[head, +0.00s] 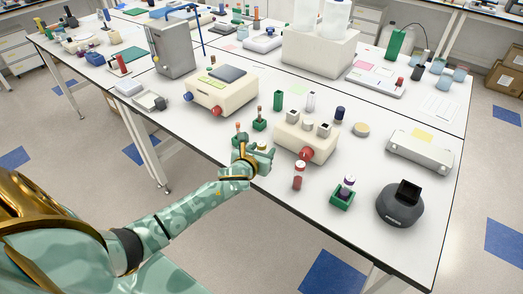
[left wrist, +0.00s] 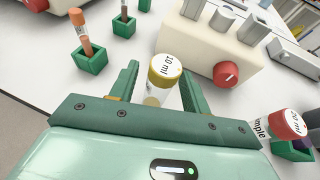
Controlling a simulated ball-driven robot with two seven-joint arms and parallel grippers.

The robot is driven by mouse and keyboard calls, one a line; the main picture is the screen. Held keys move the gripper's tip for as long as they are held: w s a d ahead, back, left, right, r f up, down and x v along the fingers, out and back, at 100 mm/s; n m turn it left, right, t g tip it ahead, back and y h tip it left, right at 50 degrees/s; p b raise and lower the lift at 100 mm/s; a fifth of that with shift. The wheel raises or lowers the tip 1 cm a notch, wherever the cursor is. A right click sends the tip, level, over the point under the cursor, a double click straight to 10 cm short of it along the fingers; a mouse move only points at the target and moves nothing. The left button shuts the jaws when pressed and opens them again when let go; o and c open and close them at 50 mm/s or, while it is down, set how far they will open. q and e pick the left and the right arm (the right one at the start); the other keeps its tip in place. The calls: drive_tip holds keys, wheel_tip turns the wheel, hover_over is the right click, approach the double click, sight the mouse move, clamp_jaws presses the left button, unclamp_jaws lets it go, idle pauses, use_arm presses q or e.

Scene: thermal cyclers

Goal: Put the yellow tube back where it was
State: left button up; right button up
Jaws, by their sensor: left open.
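The yellow-capped tube (left wrist: 165,72), its cap marked "10 ml", stands between the fingers of my left gripper (left wrist: 158,92) in the left wrist view. Both fingers are apart, with a visible gap to the tube on the right side. In the head view my left gripper (head: 258,158) is at the front edge of the bench and mostly hides the tube. My right gripper is not in view.
A cream block device (head: 318,148) with a red knob (left wrist: 226,73) stands just behind right. A cream machine (head: 222,95) is farther back left.

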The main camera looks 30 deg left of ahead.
use_arm(q)
drive_tip(key=shift+r, duration=0.1)
drive_tip(key=shift+s+r, duration=0.15)
drive_tip(key=shift+s, duration=0.15)
drive_tip(key=p+v, duration=0.3)
drive_tip(key=v, duration=0.9)
drive_tip(key=s+f+n+g, duration=0.2)
drive_tip(key=s+f+n, duration=0.25)
drive_tip(key=f, duration=0.45)
drive_tip(key=s+f+n+g, duration=0.2)
drive_tip(key=s+f+n, duration=0.25)
drive_tip(key=f, duration=0.35)
drive_tip(key=s+f+n+g, duration=0.3)
drive_tip(key=f+n, duration=0.2)
drive_tip(key=f, duration=0.4)
drive_tip(key=s+d+f+n+g, duration=0.2)
drive_tip(key=s+f+n, duration=0.2)
drive_tip(key=s, duration=0.5)
drive_tip(key=s+d+f+n+g+h, duration=0.1)
drive_tip(key=s+d+f+n, duration=0.1)
drive_tip(key=s+f+n, duration=0.3)
drive_tip(key=s+d+f+n+g+h, duration=0.1)
drive_tip(key=s+f+n, duration=0.4)
drive_tip(key=s, duration=0.9)
drive_tip(key=shift+d+f+n+g, duration=0.25)
drive_tip(key=shift+d+n+g, duration=0.5)
drive_tip(key=shift+n, duration=0.45)
drive_tip(key=shift+a, duration=0.1)
